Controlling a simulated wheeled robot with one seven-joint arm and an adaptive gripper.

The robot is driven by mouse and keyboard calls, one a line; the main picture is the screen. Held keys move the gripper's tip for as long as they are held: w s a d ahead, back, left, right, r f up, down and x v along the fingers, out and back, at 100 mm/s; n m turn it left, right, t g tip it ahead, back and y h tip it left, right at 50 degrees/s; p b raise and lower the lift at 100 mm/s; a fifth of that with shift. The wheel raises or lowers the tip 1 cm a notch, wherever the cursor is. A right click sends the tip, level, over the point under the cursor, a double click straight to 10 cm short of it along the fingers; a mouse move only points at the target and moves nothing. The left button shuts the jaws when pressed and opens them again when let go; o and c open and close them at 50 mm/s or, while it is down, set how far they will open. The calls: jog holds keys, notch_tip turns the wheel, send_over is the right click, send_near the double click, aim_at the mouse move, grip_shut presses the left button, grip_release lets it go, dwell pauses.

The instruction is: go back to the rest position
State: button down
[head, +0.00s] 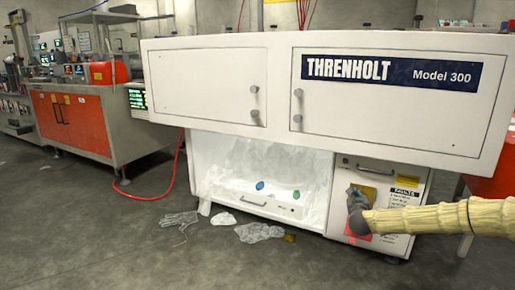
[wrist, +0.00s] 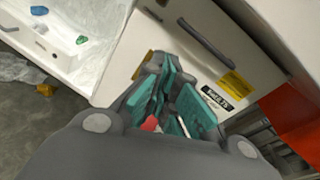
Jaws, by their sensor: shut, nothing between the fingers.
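My gripper (head: 354,191) is in front of the lower right panel of the white Threnholt machine (head: 225,75) in the head view. My arm, in a cream ribbed sleeve, reaches in from the right edge. In the wrist view my gripper (wrist: 172,100) shows grey links and teal finger pads, shut with nothing held. It covers part of the white drawer front (wrist: 215,75). I cannot tell whether the fingertips touch the panel.
An open bay (head: 262,165) left of my gripper holds a blue piece (head: 260,185) and a green piece (head: 296,194). Clear film scraps (head: 258,232) and an orange-brown piece (head: 289,238) lie on the floor. An orange cabinet (head: 72,122) stands left. The front floor is open.

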jog(key=s+a+f+n+g+y, duration=0.2)
jog(key=s+a+f+n+y, duration=0.1)
jog(key=s+a+f+n, duration=0.65)
jog(key=s+a+f+n+g+y, duration=0.35)
jog(key=s+a+f+n, duration=0.25)
jog(key=s+a+f, duration=0.65)
jog(key=s+a+f+n+g+y, duration=0.1)
jog(key=s+a+f+n, duration=0.2)
jog(key=s+f, duration=0.3)
jog(key=s+a+f+n+g, duration=0.2)
jog(key=s+a+f+n, duration=0.25)
jog(key=s, duration=0.35)
jog(key=s+d+f+n+g+p, duration=0.1)
jog(key=s+d+f+n+g, duration=0.15)
jog(key=s, duration=0.65)
jog(key=s+d+f+n+g, duration=0.15)
jog(key=s+n, duration=0.25)
jog(key=s, duration=0.5)
jog(key=s+d+r+n+g+h+p, duration=0.1)
jog(key=s+d+r+n+g, duration=0.15)
jog(key=s, duration=0.55)
jog(key=s+d+r+n+g+h, duration=0.1)
jog(key=s+d+n, duration=0.3)
jog(key=s, duration=0.5)
notch_tip(320, 180, up, 37)
jog(key=p, duration=3.7)
jog(key=shift+w+a+f+m, duration=0.15)
jog(key=shift+a+m, duration=0.05)
jog(key=shift+m, duration=0.1)
